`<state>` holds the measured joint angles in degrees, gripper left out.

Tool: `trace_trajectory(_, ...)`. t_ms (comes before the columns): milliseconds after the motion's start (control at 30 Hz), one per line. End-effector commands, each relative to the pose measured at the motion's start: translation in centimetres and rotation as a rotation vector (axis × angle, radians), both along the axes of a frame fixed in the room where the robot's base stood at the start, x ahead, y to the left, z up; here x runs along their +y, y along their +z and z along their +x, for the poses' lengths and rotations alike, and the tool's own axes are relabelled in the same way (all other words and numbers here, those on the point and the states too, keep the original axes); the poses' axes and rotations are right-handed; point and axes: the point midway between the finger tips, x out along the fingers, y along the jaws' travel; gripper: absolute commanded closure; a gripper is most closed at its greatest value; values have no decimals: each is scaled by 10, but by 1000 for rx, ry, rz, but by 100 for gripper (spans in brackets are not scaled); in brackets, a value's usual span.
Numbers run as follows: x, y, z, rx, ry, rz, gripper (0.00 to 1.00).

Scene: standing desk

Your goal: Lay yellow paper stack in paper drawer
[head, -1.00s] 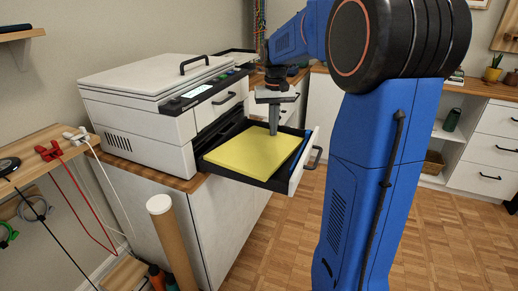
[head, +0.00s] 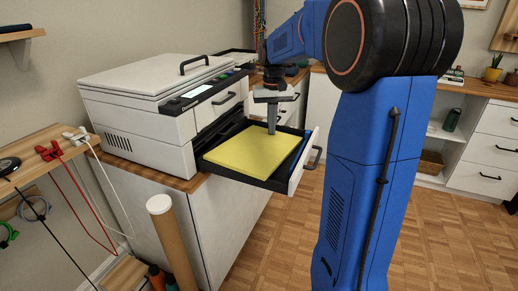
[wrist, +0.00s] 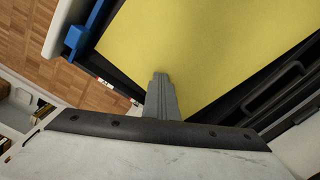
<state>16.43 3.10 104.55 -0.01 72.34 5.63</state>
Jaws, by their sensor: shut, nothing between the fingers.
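The yellow paper stack (head: 248,152) lies flat inside the open paper drawer (head: 263,184), which is pulled out from the white printer. The stack also fills much of the wrist view (wrist: 210,50), with the drawer's dark rim around it. My gripper (head: 272,132) points down over the back right part of the stack. Its fingers are closed together and hold nothing, as the wrist view (wrist: 160,78) also shows. I cannot tell whether the fingertips touch the paper.
The white printer (head: 140,130) stands on a cabinet with a wooden top. The drawer front has a dark handle (head: 314,158). A blue guide (wrist: 76,38) sits at the drawer's edge. A cardboard tube (head: 170,230) stands in front of the cabinet. The wooden floor at right is open.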

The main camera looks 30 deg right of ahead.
Motion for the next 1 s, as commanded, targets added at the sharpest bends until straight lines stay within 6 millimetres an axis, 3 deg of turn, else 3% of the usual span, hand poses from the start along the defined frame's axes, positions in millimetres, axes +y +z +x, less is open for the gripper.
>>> trace_trajectory(1000,2,-1,12,1,1,0,100)
